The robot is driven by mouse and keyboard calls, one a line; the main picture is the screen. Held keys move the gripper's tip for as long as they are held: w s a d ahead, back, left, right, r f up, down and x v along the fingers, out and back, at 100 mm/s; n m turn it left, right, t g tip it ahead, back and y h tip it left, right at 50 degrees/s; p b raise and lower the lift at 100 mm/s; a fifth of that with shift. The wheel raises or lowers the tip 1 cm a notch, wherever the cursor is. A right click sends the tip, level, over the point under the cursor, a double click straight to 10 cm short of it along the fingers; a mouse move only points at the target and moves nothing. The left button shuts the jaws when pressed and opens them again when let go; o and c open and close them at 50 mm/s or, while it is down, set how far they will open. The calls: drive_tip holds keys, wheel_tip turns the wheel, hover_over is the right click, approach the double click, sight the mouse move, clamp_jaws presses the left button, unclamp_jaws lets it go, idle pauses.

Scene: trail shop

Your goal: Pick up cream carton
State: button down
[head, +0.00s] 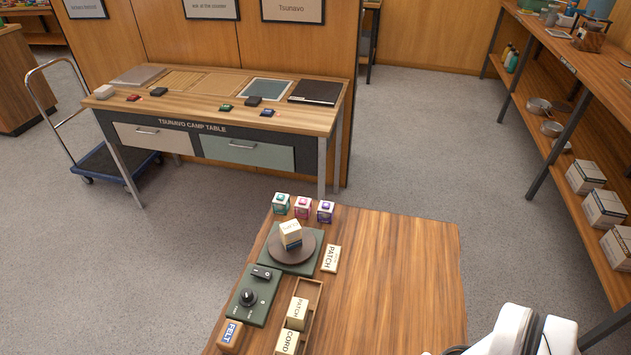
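A small cream carton (290,232) with faint lettering stands on a dark round disc (308,252) over a green base, at the far left part of the wooden table; a blue band shows at its foot. Other cream boxes are near it: one marked PATCH (331,259) lies on the wood to its right. Another marked PATCH (297,312) and one marked CORD (287,342) sit in a wooden tray (314,299). I cannot tell which one the task means. My gripper is not in view; only white parts of my arm show at the lower right.
Three small boxes, teal (281,204), pink (303,207) and purple (325,211), line the back edge. A green panel (255,293) with a black knob and switch and a FELT box (230,335) are at the left. The table's right half (405,270) is clear.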

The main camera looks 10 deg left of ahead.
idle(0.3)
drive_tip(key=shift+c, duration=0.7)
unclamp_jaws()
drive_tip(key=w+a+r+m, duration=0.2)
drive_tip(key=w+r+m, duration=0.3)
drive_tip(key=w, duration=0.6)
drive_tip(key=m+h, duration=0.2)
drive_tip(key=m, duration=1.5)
hover_over(294, 247)
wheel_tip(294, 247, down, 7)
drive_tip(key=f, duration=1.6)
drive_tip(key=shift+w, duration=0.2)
